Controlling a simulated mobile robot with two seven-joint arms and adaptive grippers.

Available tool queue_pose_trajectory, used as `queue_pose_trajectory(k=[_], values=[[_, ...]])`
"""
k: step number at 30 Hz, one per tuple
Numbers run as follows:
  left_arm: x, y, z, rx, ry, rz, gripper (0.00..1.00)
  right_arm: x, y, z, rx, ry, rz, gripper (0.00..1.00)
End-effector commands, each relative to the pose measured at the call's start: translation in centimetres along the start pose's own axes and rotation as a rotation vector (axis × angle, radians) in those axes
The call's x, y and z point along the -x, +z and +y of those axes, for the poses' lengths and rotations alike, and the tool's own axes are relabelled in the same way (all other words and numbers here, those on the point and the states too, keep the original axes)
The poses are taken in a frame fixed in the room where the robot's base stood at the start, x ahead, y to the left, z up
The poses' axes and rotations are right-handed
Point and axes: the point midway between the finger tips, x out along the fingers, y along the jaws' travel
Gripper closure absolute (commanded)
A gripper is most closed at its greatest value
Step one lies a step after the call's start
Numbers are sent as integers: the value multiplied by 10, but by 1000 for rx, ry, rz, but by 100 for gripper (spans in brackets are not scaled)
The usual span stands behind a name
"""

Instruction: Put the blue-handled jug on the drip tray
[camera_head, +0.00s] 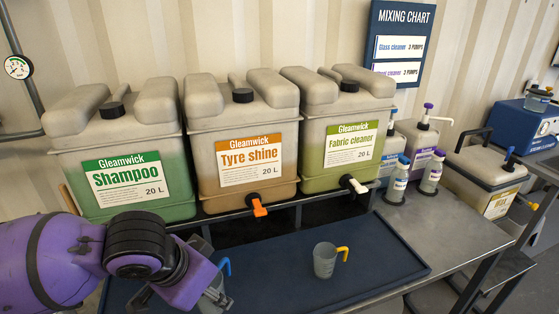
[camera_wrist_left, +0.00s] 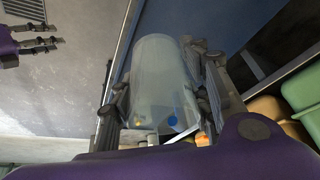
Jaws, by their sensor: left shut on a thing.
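The blue-handled jug (camera_head: 214,297) is a clear grey cup, partly hidden behind my left gripper in the head view. Its blue handle (camera_head: 226,266) sticks up at the right. My left gripper (camera_head: 190,298) is shut on the jug. In the left wrist view the jug (camera_wrist_left: 163,75) stands between the two fingers. The dark blue drip tray (camera_head: 290,285) lies on the bench, and the jug appears at or over its left part; I cannot tell if they touch. My right gripper (camera_wrist_left: 38,47) shows small at the left of the wrist view; its opening is unclear.
A grey jug with a yellow handle (camera_head: 325,262) stands on the tray, right of the held jug. Shampoo (camera_head: 125,180), Tyre shine (camera_head: 245,155) and Fabric cleaner (camera_head: 345,140) canisters line the back; an orange tap (camera_head: 258,206) juts forward. Pump bottles (camera_head: 430,172) stand at right.

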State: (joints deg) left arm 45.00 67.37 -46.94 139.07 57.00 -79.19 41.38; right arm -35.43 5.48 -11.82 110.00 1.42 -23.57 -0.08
Motion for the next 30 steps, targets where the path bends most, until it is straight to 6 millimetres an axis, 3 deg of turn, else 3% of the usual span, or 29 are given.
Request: queue_pose_trajectory(k=[9,15,30], values=[[40,-41,-63,560,-232,-10,83,0,0,2,0,3,-1,60],[55,-61,-70,576,-235,-18,83,0,1,2,0,4,-1,60],[56,-62,-70,572,-235,-19,83,0,1,2,0,3,-2,60]])
